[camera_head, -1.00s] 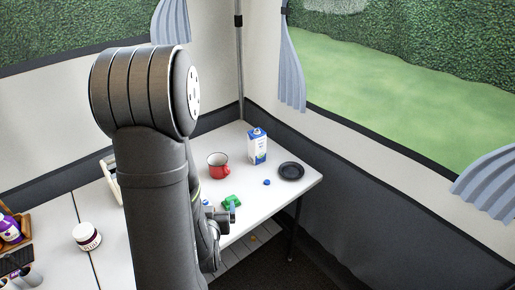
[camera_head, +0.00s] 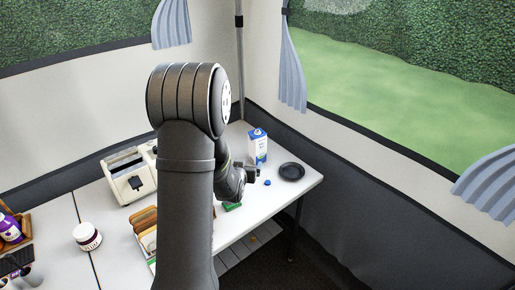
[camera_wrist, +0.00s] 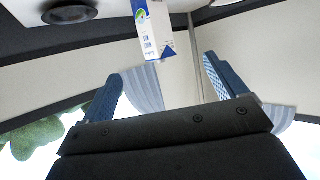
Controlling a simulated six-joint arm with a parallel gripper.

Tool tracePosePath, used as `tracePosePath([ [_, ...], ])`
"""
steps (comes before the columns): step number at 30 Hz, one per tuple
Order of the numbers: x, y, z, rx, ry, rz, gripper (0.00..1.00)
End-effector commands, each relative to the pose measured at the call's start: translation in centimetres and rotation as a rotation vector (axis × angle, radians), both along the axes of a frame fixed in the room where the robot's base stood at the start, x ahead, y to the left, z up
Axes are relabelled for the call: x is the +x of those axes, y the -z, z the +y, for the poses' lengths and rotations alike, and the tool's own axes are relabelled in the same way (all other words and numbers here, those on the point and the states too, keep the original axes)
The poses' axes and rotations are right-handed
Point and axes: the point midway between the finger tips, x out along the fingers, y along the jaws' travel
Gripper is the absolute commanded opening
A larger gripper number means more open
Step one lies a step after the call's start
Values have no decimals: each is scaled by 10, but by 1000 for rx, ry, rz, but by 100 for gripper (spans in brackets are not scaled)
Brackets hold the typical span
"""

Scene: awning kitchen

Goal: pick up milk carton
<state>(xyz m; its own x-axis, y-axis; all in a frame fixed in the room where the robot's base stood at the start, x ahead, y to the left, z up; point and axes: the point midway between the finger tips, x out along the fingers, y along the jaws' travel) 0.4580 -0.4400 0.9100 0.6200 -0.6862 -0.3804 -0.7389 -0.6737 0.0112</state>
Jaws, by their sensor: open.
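The milk carton (camera_head: 257,147), white and blue, stands upright on the white table (camera_head: 225,238) near its back corner. My gripper (camera_head: 251,173) is in front of the carton and lower in the picture, apart from it as far as I can tell. In the wrist view, my gripper (camera_wrist: 166,80) is open and empty, with its two blue-padded fingers spread. The carton (camera_wrist: 153,32) shows at the top of that view, cut off by the edge and beyond the fingertips.
A black plate (camera_head: 291,171) lies right of the carton, with a small blue object (camera_head: 267,183) nearby. A green item (camera_head: 231,206) lies near my arm.

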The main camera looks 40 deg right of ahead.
Motion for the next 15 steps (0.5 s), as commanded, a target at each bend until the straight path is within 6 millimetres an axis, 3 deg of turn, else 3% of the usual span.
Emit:
tracePosePath([
  [3,11,-2,-27,5,28,-5,90],
  [15,43,16,-71,9,39,-5,90],
])
